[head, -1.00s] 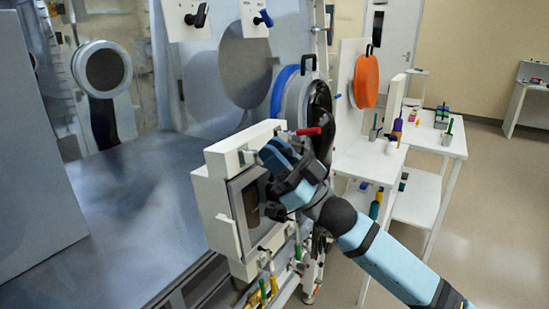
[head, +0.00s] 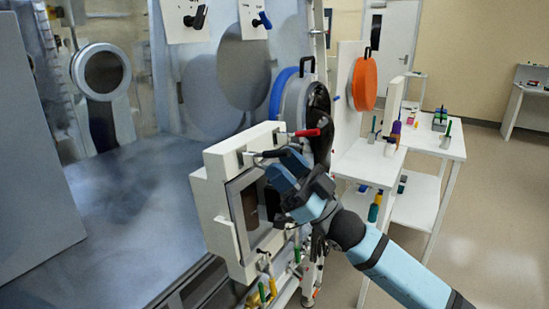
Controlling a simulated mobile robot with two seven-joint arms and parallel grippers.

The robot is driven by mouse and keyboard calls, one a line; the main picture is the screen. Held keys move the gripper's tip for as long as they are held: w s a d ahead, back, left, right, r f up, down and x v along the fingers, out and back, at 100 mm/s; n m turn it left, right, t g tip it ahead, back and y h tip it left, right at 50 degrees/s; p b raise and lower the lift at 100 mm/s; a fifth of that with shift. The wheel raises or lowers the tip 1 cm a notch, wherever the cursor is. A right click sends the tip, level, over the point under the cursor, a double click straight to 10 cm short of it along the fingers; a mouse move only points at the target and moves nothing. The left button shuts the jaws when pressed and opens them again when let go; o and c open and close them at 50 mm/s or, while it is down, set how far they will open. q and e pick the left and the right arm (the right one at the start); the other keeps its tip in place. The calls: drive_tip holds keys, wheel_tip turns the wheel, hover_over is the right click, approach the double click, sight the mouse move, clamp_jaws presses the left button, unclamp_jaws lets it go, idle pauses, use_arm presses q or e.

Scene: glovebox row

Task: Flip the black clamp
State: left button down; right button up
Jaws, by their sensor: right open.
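The black clamp (head: 267,153) is a small lever with a black handle on the top edge of a white box-shaped frame (head: 215,205) around a dark window. Its handle points right, toward my right gripper. My right gripper (head: 277,170) has blue fingers and is open, just below and right of the handle. I cannot tell whether a finger touches the handle, as the fingers partly crowd its end. My left gripper is not in view.
Another black-handled clamp (head: 197,18) and a blue-handled one (head: 262,20) are on wall panels. A round port with a blue ring (head: 284,90) stands behind. White tables (head: 430,143) are to the right.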

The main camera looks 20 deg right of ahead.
drive_tip(key=b+v, duration=0.1)
drive_tip(key=v, duration=1)
idle(0.3)
